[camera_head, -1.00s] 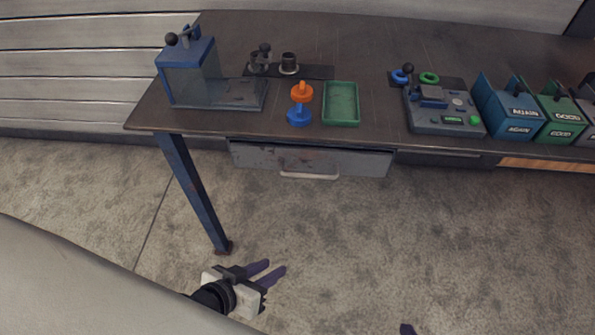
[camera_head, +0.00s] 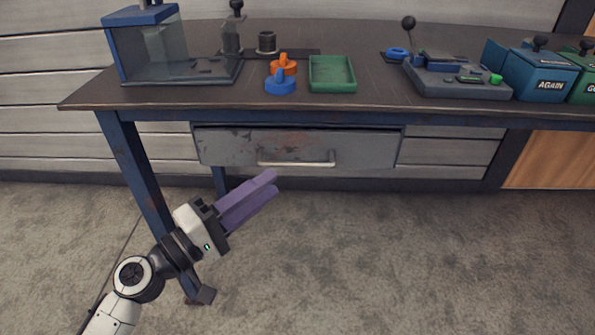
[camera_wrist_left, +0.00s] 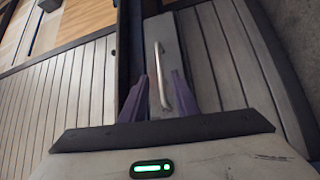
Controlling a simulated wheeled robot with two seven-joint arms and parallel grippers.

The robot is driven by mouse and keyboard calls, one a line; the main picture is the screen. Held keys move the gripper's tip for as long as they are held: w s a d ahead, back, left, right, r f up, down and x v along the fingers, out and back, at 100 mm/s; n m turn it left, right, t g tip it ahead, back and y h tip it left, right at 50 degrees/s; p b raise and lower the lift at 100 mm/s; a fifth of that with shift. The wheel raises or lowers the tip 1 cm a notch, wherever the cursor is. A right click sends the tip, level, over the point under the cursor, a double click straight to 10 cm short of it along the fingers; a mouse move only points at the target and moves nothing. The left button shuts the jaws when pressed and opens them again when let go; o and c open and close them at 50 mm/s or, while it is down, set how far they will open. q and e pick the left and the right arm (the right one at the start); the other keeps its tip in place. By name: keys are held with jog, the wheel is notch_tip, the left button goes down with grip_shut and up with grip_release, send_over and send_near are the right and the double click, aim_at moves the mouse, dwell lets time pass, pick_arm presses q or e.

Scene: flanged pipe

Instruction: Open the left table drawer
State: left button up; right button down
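The left table drawer (camera_head: 225,147) has a worn grey front under the tabletop and looks shut or nearly so. Its pale bar handle (camera_head: 297,163) runs along the lower part of the front. My left gripper (camera_head: 274,182), with purple fingers, is open and empty, below and left of the handle in the head view. In the left wrist view, the handle (camera_wrist_left: 158,65) appears beyond and between the two fingers (camera_wrist_left: 160,90), apart from them, against the drawer front (camera_wrist_left: 165,30). My right gripper is out of view.
The table (camera_head: 360,107) carries a blue clear-sided box (camera_head: 150,55), blue (camera_head: 280,85) and orange knobs (camera_head: 285,65), a green tray (camera_head: 332,88), a grey device (camera_head: 455,80) and a blue bin (camera_head: 540,75). A blue table leg (camera_head: 140,180) stands beside my left arm. The floor right of it is clear.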

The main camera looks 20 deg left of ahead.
aim_at(298, 164)
pick_arm(q)
jog(key=p+x, duration=0.1)
jog(key=x, duration=0.8)
jog(key=shift+p, duration=0.3)
grip_shut()
